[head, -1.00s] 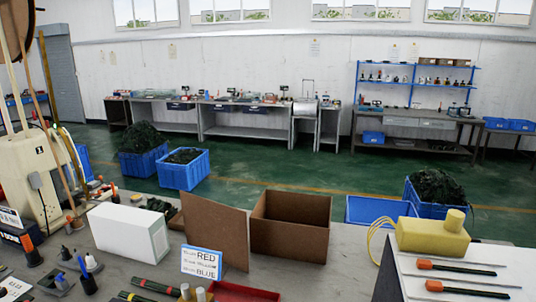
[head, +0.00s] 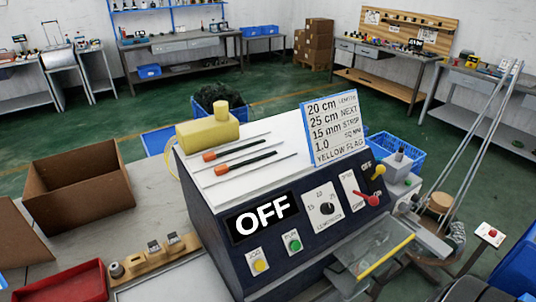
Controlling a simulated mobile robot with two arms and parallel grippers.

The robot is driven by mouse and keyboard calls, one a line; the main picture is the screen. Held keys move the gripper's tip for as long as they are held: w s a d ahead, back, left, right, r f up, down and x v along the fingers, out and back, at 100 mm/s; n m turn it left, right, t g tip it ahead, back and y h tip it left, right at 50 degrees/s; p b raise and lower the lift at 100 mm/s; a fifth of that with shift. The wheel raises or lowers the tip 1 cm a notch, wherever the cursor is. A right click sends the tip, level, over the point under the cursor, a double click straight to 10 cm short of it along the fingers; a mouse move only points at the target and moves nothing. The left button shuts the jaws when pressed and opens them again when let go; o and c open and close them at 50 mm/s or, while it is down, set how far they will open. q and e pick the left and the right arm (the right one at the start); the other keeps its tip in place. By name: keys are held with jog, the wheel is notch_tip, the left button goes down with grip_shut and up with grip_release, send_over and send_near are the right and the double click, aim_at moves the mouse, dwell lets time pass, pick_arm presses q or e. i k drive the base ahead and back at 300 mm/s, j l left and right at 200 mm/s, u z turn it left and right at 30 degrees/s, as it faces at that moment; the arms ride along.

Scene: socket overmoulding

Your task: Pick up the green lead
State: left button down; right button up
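No clearly green lead stands out in the head view. Two thin rods with orange sleeves, an upper one (head: 230,147) and a lower one (head: 240,161), lie side by side on the white top of a dark machine (head: 215,222). Parts of them are dark, perhaps dark green or black; I cannot tell which. Neither of my grippers is in view.
The machine shows an OFF sign (head: 262,218), knobs and buttons. A yellow block (head: 207,133) and a settings card (head: 336,128) are on its top. A cardboard box (head: 80,195), a red tray (head: 75,284) and a wooden holder (head: 155,255) stand left.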

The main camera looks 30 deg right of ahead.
aim_at(222, 169)
jog(key=z, duration=0.9)
